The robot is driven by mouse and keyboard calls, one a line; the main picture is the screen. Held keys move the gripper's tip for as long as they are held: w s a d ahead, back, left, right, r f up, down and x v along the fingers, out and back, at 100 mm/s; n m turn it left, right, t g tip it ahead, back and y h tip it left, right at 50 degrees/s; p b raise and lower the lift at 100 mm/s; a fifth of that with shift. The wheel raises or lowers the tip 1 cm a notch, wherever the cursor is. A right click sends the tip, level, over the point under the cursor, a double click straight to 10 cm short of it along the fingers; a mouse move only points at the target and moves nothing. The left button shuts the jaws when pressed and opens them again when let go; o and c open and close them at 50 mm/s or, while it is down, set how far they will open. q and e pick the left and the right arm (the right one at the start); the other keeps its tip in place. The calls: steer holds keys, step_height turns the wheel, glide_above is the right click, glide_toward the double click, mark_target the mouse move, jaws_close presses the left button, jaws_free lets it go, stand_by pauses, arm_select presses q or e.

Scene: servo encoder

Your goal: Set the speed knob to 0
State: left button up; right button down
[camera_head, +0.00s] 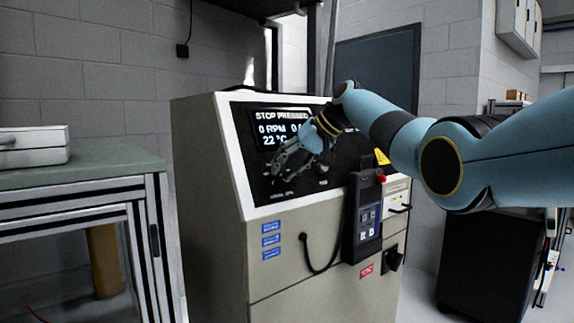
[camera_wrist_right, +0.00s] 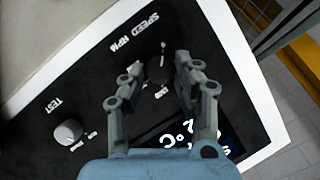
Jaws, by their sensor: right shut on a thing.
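The speed knob (camera_wrist_right: 157,69) is a small dark knob under the SPEED RPM label on the black panel in the right wrist view. My right gripper (camera_wrist_right: 160,65) has one finger on either side of it and is shut on it. The knob's pointer setting is too dark to read. In the head view my right gripper (camera_head: 274,172) reaches the panel's left part and hides the knob. The display (camera_head: 283,129) reads STOP PRESSED, 0 RPM and 22 °C; its right part is partly covered by my arm. My left gripper is not in view.
A second, grey knob (camera_wrist_right: 68,131) sits by the TEST label. A hand-held control box (camera_head: 367,215) with a red button hangs on the cabinet (camera_head: 290,285) front. A workbench (camera_head: 75,166) stands to the left. A dark cart (camera_head: 488,260) stands to the right.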

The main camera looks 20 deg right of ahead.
steer(key=shift+f, duration=0.1)
steer(key=c, duration=1)
jaws_free()
steer(key=shift+o, duration=0.2)
steer(key=shift+s+d+r, duration=0.1)
steer(key=shift+d+r, duration=0.05)
steer(key=shift+r, duration=0.1)
steer(key=v, duration=1.1)
steer(key=shift+s+r, duration=0.15)
steer(key=shift+r, duration=0.05)
